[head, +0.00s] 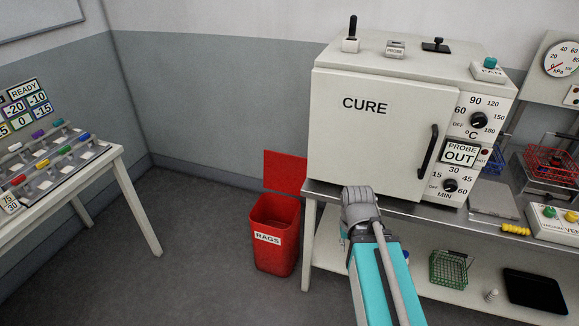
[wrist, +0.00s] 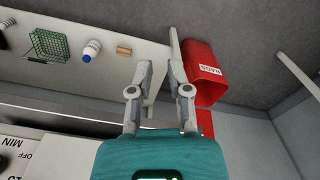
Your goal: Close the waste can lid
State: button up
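The red waste can (head: 270,250), labelled RAGS, stands on the floor left of the bench leg. Its red lid (head: 285,171) stands upright behind the opening, so the can is open. In the wrist view the can (wrist: 204,78) lies just right of my gripper (wrist: 162,68), and part of the lid (wrist: 206,122) shows below it. My gripper's two fingers are apart with nothing held between them. I cannot tell whether the right finger touches the can; it appears apart. In the head view my arm hides the fingers.
The bench leg (head: 308,245) stands close to the can's right side. A green basket (head: 448,270) and a black tray (head: 535,290) are on the lower shelf. The floor left of the can is clear.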

aim_at(282, 172)
jog(key=u, duration=0.3)
jog(key=k, duration=0.75)
jog(key=u, duration=0.55)
jog(key=k, duration=0.55)
jog(key=u, duration=0.2)
jog(key=i, duration=1.95)
jog(key=z, duration=0.8)
jog(key=i, duration=0.7)
jog(key=z, duration=0.35)
